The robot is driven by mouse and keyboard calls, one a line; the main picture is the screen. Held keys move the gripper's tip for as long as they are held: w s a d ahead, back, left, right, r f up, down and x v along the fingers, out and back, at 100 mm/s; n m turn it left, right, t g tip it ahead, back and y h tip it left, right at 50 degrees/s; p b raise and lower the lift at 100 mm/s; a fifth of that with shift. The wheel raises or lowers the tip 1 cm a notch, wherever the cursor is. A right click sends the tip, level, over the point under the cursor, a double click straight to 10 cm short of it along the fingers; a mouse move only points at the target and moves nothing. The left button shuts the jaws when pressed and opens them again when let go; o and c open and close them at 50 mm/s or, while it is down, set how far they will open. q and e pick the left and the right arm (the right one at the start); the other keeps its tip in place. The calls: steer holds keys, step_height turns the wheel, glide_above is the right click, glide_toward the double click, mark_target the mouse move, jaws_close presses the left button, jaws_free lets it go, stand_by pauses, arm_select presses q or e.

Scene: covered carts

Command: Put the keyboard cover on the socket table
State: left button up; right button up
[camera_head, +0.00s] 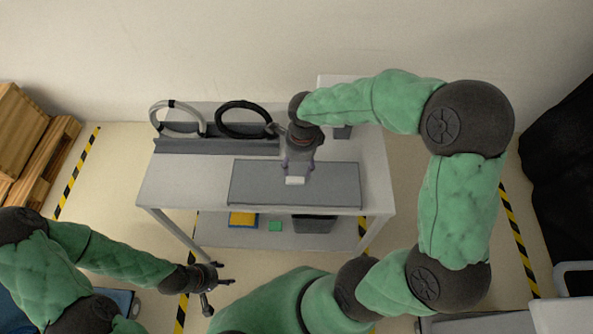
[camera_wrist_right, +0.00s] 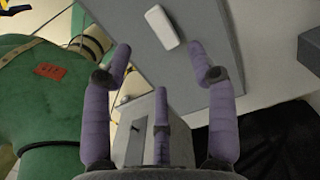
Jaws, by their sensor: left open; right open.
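A small white rounded block (camera_head: 295,180), which may be the keyboard cover, lies on a grey mat (camera_head: 335,185) on the table (camera_head: 180,185). I cannot tell whether this is the socket table. My right gripper (camera_head: 297,168) is over the mat, just behind the white block. In the right wrist view the purple fingers of my right gripper (camera_wrist_right: 159,60) are spread and empty, and the white block (camera_wrist_right: 162,27) lies beyond the fingertips. My left gripper (camera_head: 215,283) is open and empty, low in front of the table's left side.
A white cable coil (camera_head: 158,108) and a black cable coil (camera_head: 220,120) stand at a grey rail (camera_head: 205,146) along the table's back. The lower shelf holds a yellow-and-blue bin (camera_head: 243,220), a green block (camera_head: 275,226) and a dark bin (camera_head: 314,224). Wooden crates (camera_head: 35,140) stand left.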

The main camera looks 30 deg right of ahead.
steer(key=shift+s+d+r+p, duration=0.1)
steer(key=shift+r+p, duration=0.25)
steer(key=shift+r, duration=1.7)
